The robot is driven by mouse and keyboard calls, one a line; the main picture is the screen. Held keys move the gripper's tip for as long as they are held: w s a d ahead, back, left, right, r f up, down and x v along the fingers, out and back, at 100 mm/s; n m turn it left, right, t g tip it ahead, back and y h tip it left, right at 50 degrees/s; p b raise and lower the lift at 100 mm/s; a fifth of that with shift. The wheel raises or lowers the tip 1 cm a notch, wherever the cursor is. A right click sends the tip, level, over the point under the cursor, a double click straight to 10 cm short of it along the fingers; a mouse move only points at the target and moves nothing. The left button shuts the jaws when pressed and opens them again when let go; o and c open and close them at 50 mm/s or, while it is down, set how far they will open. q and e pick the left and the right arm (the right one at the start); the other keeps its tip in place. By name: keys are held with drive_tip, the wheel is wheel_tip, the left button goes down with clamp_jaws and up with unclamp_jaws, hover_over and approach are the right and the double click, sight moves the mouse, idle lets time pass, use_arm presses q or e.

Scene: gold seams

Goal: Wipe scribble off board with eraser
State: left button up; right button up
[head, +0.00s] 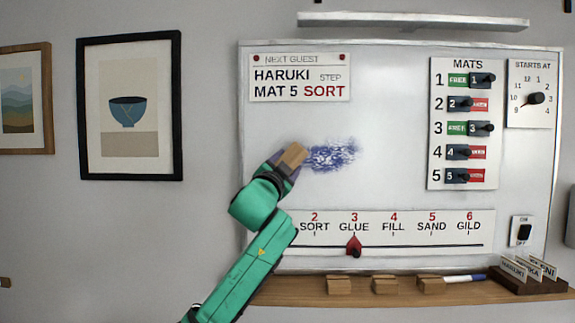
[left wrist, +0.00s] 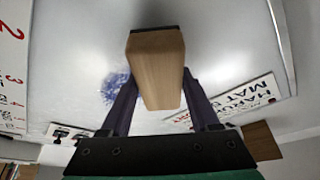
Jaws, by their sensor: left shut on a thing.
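The whiteboard (head: 400,120) hangs on the wall ahead, with a blue-purple scribble (head: 335,155) left of its middle. My left gripper (head: 283,166) is shut on a wooden eraser (head: 294,154) with a dark underside. The eraser is just left of the scribble in the head view; I cannot tell whether it touches the board. In the left wrist view the eraser (left wrist: 157,72) sits between both fingers (left wrist: 156,88), its dark side toward the board. The scribble (left wrist: 115,88) shows there beside the left finger, partly hidden. My right gripper is out of view.
Around the scribble are the guest sign (head: 300,78), the mats panel (head: 464,125), a dial (head: 535,98), the step strip (head: 400,232) with a red pointer (head: 354,247), and a switch (head: 523,231). The ledge (head: 300,294) below carries wooden blocks (head: 385,285), a marker (head: 465,278) and a card holder (head: 528,283).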

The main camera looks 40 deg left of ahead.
use_arm(q)
drive_tip(key=shift+w+a+p, duration=0.55)
drive_tip(key=shift+w+p, duration=0.05)
drive_tip(key=shift+w, duration=0.15)
